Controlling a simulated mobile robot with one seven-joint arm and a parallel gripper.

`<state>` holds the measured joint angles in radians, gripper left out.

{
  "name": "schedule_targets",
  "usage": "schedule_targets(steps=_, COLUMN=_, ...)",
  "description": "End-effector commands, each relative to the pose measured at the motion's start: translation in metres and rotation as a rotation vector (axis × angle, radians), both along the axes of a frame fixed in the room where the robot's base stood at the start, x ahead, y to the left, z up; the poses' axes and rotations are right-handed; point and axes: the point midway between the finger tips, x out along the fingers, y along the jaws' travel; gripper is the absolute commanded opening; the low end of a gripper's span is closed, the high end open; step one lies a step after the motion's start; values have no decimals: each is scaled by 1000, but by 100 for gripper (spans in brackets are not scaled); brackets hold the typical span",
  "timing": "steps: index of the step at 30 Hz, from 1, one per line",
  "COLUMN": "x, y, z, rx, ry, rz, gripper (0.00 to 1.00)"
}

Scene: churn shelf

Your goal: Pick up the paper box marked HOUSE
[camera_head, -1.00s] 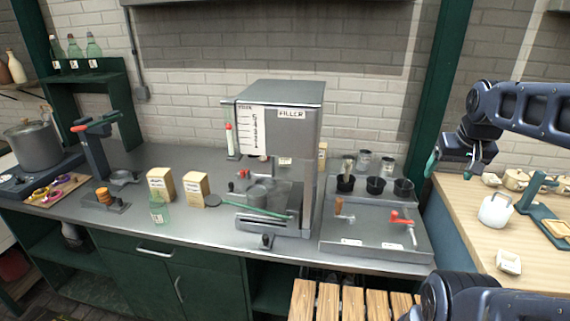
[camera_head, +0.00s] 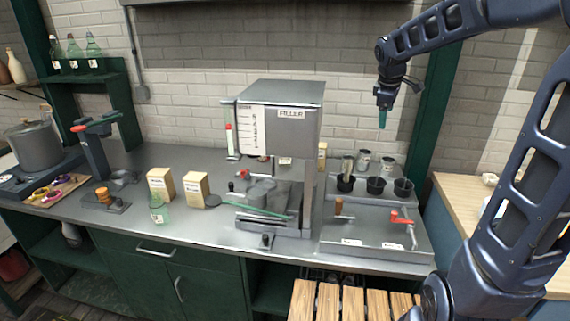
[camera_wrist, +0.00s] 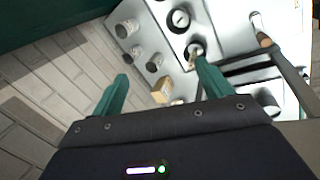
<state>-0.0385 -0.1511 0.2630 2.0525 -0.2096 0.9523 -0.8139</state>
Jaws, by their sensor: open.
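Two cream paper boxes stand side by side on the steel counter left of the filler in the head view, a left one (camera_head: 160,185) and a right one (camera_head: 195,189). A third cream box (camera_head: 322,155) shows partly behind the filler's right side. Their labels are too small to read, so I cannot tell which is marked HOUSE. My gripper (camera_head: 383,118) is open and empty, high above the right back of the counter, apart from every box. In the wrist view a small tan box (camera_wrist: 162,90) lies between and beyond the green fingers (camera_wrist: 161,76).
The tall filler (camera_head: 285,115) stands mid-counter. Several dark cups (camera_head: 376,187) and metal jars stand to its right, near the third box. A green glass bottle (camera_head: 158,212) stands before the left boxes. A brick wall is behind.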

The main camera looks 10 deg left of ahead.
Motion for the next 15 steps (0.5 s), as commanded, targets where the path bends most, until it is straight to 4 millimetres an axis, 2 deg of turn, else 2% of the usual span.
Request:
schedule_targets(steps=3, x=34, y=25, z=-8, rx=-43, ry=24, rz=144, gripper=78)
schedule_targets(steps=15, x=135, y=115, z=-44, rx=-159, ry=81, rz=635, gripper=78)
